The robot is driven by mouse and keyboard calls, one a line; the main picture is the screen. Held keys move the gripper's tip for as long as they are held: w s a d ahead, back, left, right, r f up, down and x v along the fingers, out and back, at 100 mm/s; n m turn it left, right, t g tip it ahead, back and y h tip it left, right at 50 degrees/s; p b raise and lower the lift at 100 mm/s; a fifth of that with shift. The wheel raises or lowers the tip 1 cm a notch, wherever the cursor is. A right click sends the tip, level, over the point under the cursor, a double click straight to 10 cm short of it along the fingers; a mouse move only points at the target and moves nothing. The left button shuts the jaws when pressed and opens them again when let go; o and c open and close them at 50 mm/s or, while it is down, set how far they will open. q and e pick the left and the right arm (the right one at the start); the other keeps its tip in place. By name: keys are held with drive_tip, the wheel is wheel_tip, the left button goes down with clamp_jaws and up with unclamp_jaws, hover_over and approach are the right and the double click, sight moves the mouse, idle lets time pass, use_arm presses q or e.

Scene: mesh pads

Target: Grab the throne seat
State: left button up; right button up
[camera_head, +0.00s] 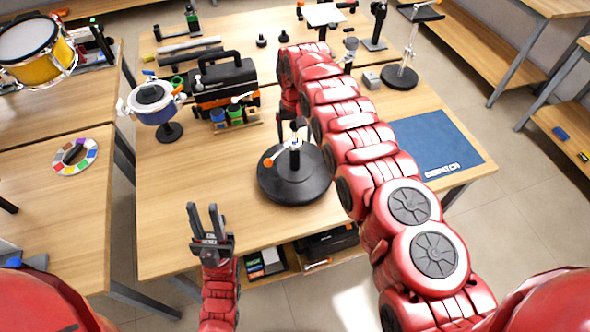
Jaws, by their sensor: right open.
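A large round black disc (296,188) lies flat on the middle table near its front edge. It looks like the throne seat, though I cannot be sure. My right arm reaches over the table from the right and bends down behind the disc. My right gripper (293,127) is open, just above the post; its fingers are small and partly hidden, and I cannot tell whether they touch anything. My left gripper (204,208) is open and empty over the table's front edge, left of the disc.
A drum-like pot on a stand (153,102) and a black toolbox (225,82) stand at the back left. A blue mat (433,143) lies on the right. A round stand base (399,77) is at the back right. The table's front left is clear.

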clamp_jaws()
idle(0.3)
drive_tip(key=shift+r, duration=0.15)
idle(0.4)
